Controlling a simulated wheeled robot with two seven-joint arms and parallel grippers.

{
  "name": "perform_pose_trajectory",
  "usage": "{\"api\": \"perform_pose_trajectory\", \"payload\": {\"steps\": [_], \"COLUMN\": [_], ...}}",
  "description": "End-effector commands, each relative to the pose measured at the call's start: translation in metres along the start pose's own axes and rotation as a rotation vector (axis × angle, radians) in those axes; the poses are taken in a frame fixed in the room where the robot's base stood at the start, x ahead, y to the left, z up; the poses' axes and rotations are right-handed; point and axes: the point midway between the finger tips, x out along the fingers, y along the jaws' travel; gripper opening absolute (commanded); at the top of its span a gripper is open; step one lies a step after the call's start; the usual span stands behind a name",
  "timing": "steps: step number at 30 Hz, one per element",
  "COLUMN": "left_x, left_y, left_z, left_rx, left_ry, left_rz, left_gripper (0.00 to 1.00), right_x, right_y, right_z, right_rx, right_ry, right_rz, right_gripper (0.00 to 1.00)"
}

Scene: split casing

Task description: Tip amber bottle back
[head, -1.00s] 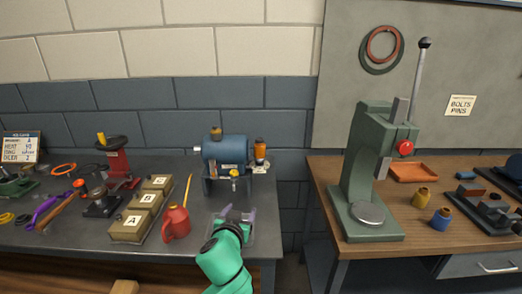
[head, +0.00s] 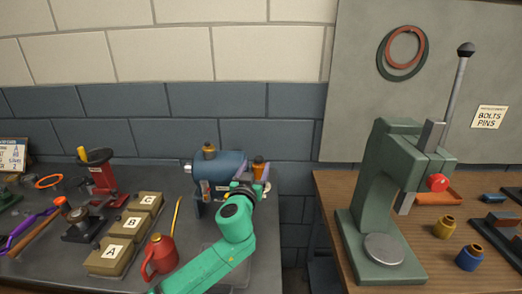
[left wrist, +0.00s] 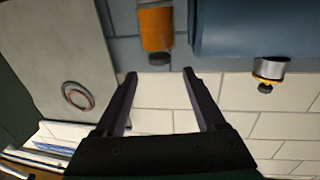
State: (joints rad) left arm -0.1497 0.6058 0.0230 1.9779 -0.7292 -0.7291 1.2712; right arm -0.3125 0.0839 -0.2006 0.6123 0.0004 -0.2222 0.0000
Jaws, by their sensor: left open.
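The amber bottle (head: 258,167), orange with a dark cap, shows at the right end of the blue cylindrical casing (head: 222,163). My left gripper (head: 252,181) is in front of it and hides its lower part. In the left wrist view, which appears upside down, the bottle (left wrist: 156,28) hangs cap-down in the picture, past my left gripper's (left wrist: 160,73) spread purple fingertips. The cap lines up with the gap between them. The gripper is open and holds nothing; contact cannot be told. My right gripper is not in view.
A brass-capped fitting (head: 209,151) sits on top of the casing. A red oil can (head: 160,256) and lettered boxes (head: 127,232) stand left of my arm. A green press (head: 385,200) stands on the wooden bench at right, past a gap between benches.

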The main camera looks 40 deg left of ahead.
Motion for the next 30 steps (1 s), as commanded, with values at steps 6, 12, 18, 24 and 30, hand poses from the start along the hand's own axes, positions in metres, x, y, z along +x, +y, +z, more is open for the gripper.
{"api": "perform_pose_trajectory", "payload": {"steps": [6,12,18,24,30], "left_x": [0.056,0.083,0.087,0.087,0.086], "left_y": [-0.001,0.0,0.0,0.0,0.0], "left_z": [-0.005,-0.001,0.001,0.001,0.001], "left_rx": [0.002,-0.001,0.0,0.0,0.0], "left_ry": [0.003,0.001,-0.001,-0.001,-0.001], "left_rz": [-0.002,-0.001,0.0,0.0,0.0], "left_gripper": [0.72,0.72,0.72,0.3,0.0], "right_x": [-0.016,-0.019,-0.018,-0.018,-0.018], "right_y": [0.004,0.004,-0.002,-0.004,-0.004], "right_z": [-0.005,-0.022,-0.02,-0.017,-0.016], "right_rx": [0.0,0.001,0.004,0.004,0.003], "right_ry": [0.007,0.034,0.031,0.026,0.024], "right_rz": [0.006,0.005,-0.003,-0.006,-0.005], "right_gripper": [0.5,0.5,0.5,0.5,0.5]}}
